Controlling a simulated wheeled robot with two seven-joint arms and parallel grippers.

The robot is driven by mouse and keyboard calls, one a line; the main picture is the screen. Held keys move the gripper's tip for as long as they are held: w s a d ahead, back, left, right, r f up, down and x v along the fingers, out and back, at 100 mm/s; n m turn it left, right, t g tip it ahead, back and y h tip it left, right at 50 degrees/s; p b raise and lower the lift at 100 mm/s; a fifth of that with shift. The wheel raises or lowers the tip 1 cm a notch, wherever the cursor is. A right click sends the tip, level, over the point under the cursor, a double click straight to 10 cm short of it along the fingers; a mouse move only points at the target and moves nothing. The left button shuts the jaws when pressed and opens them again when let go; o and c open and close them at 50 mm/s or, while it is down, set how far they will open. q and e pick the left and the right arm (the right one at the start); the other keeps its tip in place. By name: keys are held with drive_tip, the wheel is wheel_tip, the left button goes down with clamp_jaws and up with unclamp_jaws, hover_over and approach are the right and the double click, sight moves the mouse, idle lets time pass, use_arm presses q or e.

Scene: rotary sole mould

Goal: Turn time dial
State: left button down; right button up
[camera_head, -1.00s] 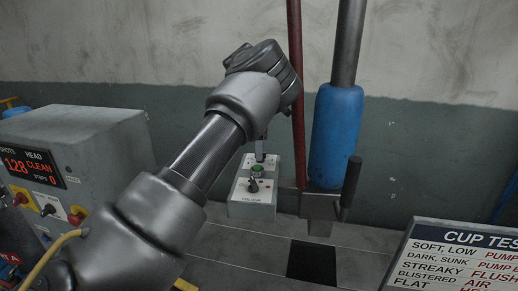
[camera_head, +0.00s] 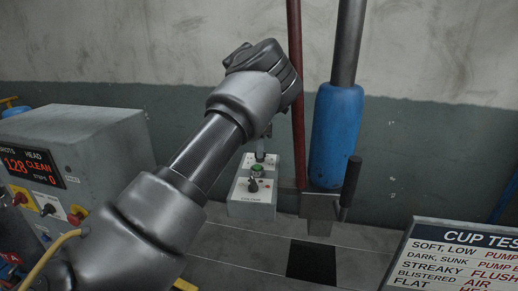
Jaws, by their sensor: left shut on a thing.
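A small pale control box (camera_head: 240,207) stands on the grey bench in the middle of the view. It carries a green button (camera_head: 257,169), a black knob (camera_head: 253,185) lower down and a label that seems to read COLOUR at its front. My left arm reaches in from the lower left, and my left gripper (camera_head: 261,156) points down at the back of the box top. It is shut on a small dial there, taken as the time dial, which the fingers mostly hide. The dial's marks cannot be read. My right gripper is not in view.
A grey cabinet (camera_head: 95,135) with a red display and switches stands at the left. A blue cylinder (camera_head: 336,135) on a steel column and a dark red pole (camera_head: 297,90) rise behind the box. A CUP TEST sign (camera_head: 470,238) is at the lower right.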

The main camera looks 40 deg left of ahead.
use_arm(q)
drive_tip(key=n, duration=0.4)
drive_tip(key=shift+n, duration=0.3)
drive_tip(key=n, duration=0.4)
drive_tip(key=shift+d, duration=0.1)
drive_tip(key=shift+n, duration=0.3)
drive_tip(key=c, duration=1.5)
unclamp_jaws()
drive_tip(key=shift+r, duration=5.4)
